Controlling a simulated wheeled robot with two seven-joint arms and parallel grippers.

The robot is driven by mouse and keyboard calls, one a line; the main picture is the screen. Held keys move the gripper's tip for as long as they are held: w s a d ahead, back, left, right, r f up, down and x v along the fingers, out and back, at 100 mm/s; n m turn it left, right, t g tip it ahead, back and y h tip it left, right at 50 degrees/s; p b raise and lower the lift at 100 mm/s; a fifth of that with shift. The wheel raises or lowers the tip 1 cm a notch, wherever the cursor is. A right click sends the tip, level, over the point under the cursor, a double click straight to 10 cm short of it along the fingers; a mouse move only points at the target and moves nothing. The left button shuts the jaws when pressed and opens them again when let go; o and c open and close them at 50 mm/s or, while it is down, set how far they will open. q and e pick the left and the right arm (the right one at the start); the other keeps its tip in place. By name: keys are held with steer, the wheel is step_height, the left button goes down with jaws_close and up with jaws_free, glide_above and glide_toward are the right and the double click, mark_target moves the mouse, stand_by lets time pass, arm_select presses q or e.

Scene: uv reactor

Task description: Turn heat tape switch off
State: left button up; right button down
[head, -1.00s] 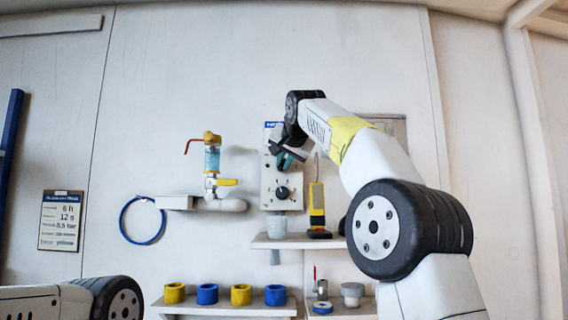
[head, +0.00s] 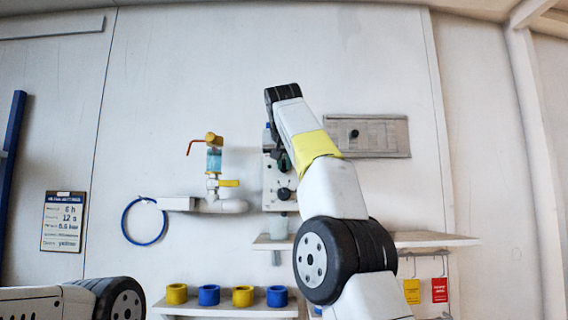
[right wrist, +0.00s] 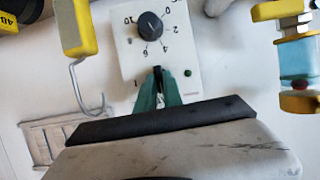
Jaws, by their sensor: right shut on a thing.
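A pale control box (head: 268,188) hangs on the wall, partly hidden by my right arm in the head view. The right wrist view shows its face (right wrist: 128,62) upside down, with a black numbered dial (right wrist: 150,25) and a small green spot (right wrist: 187,72). My right gripper (right wrist: 157,76) has its green fingers closed around a small dark switch (right wrist: 157,71) on the box, beside the green spot. Its "0" or "1" position is hard to read. In the head view the right gripper (head: 282,160) is mostly hidden behind my arm. My left gripper is out of view.
A shelf (head: 430,240) lies below right. A yellow tool with a hook (right wrist: 75,28) is near the gripper. A framed board (head: 385,137) hangs right.

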steer(key=shift+f, duration=0.15)
steer(key=c, duration=1.5)
jaws_free()
steer(key=shift+s+a+r, duration=0.1)
steer(key=shift+s+r, duration=0.3)
steer(key=shift+s, duration=0.15)
steer(key=v, duration=0.6)
steer(key=shift+s, duration=0.25)
